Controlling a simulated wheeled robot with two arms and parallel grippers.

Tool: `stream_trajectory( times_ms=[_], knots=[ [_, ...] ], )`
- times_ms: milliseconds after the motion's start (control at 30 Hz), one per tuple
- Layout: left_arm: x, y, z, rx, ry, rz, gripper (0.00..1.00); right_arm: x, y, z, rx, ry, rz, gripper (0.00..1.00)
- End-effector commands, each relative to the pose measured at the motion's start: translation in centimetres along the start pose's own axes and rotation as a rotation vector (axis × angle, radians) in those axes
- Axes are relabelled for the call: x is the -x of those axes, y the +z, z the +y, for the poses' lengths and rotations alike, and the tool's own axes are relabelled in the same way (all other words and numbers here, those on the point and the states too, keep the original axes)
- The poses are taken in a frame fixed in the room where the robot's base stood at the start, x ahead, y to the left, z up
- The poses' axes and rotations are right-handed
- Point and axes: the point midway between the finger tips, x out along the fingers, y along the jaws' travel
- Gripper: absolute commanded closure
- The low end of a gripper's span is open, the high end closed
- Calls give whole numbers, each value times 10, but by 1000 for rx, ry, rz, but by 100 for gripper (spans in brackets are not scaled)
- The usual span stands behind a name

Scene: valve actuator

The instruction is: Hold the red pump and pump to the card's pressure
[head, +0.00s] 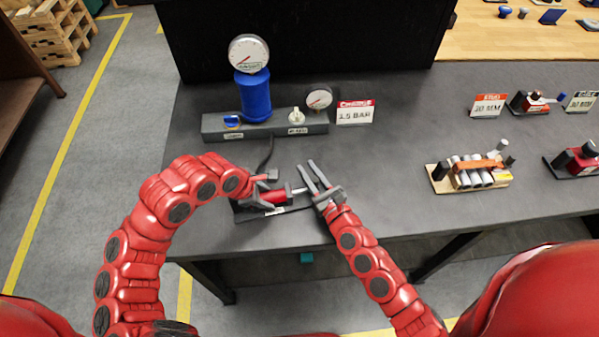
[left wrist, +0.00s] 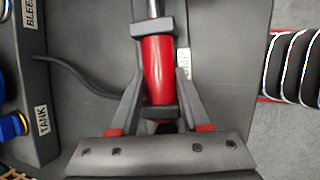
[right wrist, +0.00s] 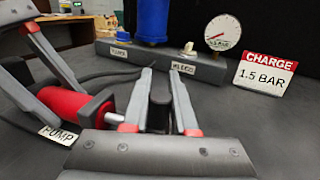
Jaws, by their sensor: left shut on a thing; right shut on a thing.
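The red pump (head: 274,196) lies on its dark base near the table's front edge. My left gripper (head: 262,190) is shut around its red barrel, which shows between the fingers in the left wrist view (left wrist: 158,70). My right gripper (head: 318,178) is shut on the black pump handle (right wrist: 160,92) at the end of the silver rod (right wrist: 115,120); some rod shows outside the barrel. The card (head: 356,112) reads CHARGE 1.5 BAR. The large gauge (head: 249,54) tops the blue tank (head: 254,97); its needle points lower left.
A grey manifold (head: 265,130) carries a blue valve knob (head: 232,121) and a white bleed knob (head: 297,116). A black hose (head: 267,155) runs towards the pump. A wooden rack of cylinders (head: 470,172) stands to the right. The table between is clear.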

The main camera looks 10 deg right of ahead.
Motion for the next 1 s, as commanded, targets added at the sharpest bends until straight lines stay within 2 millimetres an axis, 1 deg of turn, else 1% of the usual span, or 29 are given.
stream_trajectory(
  times_ms=[33, 133, 300, 633, 667, 800, 833, 1000],
  knots=[
    [0, -1, 0, 2, 1, 2, 100, 2, -5, -3, 5, 4, 11, 100],
    [0, -1, 0, 2, 1, 2, 100, 4, -4, -11, 4, 2, 10, 100],
    [0, -1, 0, 2, 1, 2, 100, 5, -3, -18, 2, 2, 9, 100],
    [0, -2, 1, 3, 2, 5, 100, 6, -2, -21, 1, -5, 6, 100],
    [0, -2, 1, 3, 1, 5, 100, 6, -2, -21, 1, -5, 6, 71],
    [0, -3, 1, 3, 1, 6, 100, 5, -2, -20, 1, -4, 5, 45],
    [0, -3, 1, 3, 1, 6, 100, 5, -2, -20, 1, -3, 4, 43],
    [0, -2, 0, 2, 1, 5, 100, 5, -1, -19, 1, -1, 3, 43]
  ],
)
